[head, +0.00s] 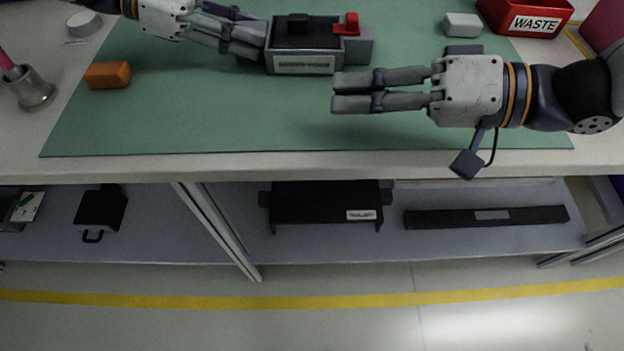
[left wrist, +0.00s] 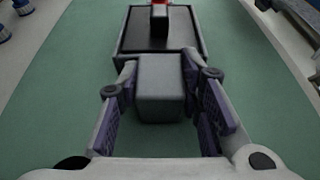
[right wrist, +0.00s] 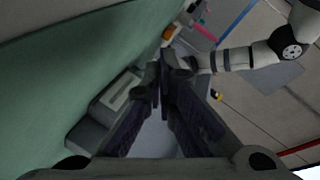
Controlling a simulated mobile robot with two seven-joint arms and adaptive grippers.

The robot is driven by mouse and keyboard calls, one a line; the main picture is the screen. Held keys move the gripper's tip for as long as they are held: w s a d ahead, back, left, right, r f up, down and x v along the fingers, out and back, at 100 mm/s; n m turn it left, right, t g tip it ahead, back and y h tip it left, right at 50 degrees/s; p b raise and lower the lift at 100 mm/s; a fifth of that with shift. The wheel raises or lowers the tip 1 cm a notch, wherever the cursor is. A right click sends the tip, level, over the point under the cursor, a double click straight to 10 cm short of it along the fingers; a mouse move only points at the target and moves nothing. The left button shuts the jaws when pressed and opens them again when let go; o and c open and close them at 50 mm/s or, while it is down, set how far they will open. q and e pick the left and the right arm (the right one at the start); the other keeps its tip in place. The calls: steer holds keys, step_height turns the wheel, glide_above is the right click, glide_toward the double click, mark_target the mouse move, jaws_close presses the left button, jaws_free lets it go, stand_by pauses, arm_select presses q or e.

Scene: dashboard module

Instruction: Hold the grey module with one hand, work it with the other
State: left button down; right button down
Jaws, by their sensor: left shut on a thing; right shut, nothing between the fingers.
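The grey module (head: 304,64) lies on the green mat (head: 200,120), with a dark top, a black knob (head: 298,22), a red part (head: 347,24) at its right end and a pale label on its front. My left gripper (head: 258,42) is shut on the grey block at the module's left end. In the left wrist view the fingers hold both sides of that grey block (left wrist: 160,95). My right gripper (head: 335,92) is shut and empty, in front of the module's right end. In the right wrist view its fingertips (right wrist: 160,75) meet, and the module (right wrist: 112,100) shows beside them.
An orange block (head: 107,75) and a metal cup (head: 32,90) stand at the left. A light grey block (head: 462,25) and a red WASTE bin (head: 525,18) are at the back right. The mat's front is clear. A shelf (head: 330,245) below holds black items.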

steer(key=s+a+f+n+g+h, duration=0.2)
steer(key=s+f+n+g, duration=0.1)
steer(key=s, duration=0.4)
steer(key=s+a+f+n+g+h, duration=0.3)
steer(key=s+f+n, duration=0.2)
steer(key=s+n, duration=0.2)
steer(key=shift+s+f+n, duration=0.2)
steer(key=shift+f+n, duration=0.05)
steer(key=shift+n, duration=0.15)
steer(key=shift+a, duration=0.1)
arm_select(q)
steer(key=c, duration=1.1)
jaws_free()
steer(key=shift+o, duration=0.2)
steer(key=shift+a, duration=0.1)
